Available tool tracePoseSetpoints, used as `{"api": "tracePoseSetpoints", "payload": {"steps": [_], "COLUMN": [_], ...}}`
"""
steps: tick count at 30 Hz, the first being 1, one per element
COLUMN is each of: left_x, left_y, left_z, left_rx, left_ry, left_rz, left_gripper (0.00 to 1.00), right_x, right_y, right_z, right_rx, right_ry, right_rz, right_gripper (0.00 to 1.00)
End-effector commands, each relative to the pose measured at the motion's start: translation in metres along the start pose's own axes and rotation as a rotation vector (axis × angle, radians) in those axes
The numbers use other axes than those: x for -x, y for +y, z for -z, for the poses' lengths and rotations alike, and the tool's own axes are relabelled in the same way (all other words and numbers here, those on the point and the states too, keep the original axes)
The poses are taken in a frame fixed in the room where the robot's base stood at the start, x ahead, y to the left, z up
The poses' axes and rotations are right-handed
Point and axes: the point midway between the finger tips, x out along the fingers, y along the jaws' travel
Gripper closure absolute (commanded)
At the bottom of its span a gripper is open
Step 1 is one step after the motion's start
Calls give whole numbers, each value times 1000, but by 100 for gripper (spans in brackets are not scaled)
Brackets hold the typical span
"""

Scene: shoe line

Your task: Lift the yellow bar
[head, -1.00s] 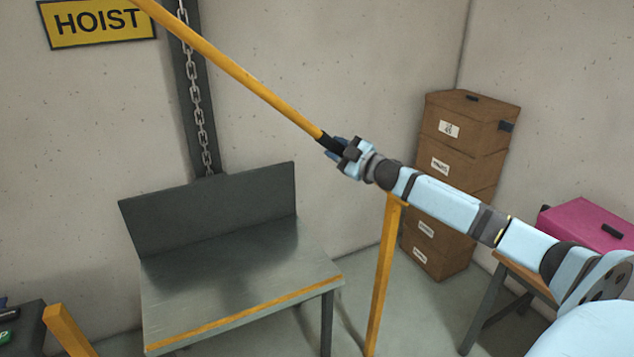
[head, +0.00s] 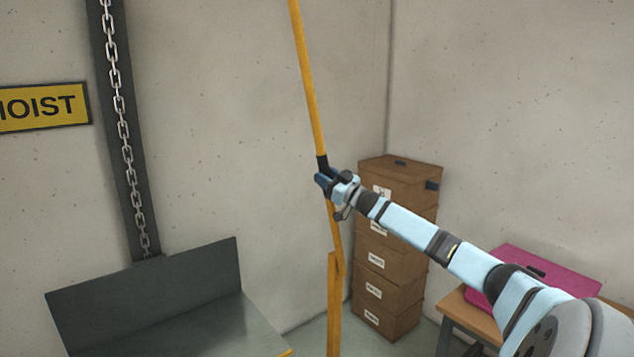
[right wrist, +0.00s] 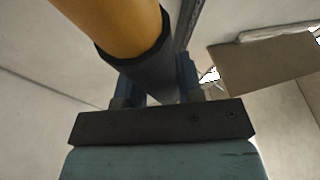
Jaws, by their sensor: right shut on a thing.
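The yellow bar (head: 308,85) stands steep, almost upright, leaning a little to the left, and its upper end runs out of the top of the head view. My right gripper (head: 325,178) is shut on the black sleeve (head: 322,162) near the bar's lower part. Below the gripper a yellow piece (head: 335,238) runs down to a yellow post (head: 334,305). In the right wrist view the bar (right wrist: 115,25) and its dark sleeve (right wrist: 142,72) sit between the fingers of my right gripper (right wrist: 156,82). My left gripper is not in view.
A grey bench (head: 215,325) with a raised back panel stands at lower left, under a hanging chain (head: 124,130) and a HOIST sign (head: 40,107). Stacked brown boxes (head: 385,275) stand behind the post. A pink case (head: 545,275) lies on a table at right.

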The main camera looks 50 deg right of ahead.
Motion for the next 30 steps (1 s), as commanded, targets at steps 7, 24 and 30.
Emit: {"api": "tracePoseSetpoints", "payload": {"steps": [7,24,30], "left_x": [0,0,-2], "left_y": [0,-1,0], "left_z": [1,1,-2], "left_rx": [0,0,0], "left_ry": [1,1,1], "left_rz": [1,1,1], "left_gripper": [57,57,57], "right_x": [1,1,9], "right_y": [4,3,2], "right_z": [0,0,-3], "right_rx": [-8,-7,-7], "right_ry": [1,0,-3], "right_rz": [-4,-4,-3], "right_gripper": [100,41,41]}}
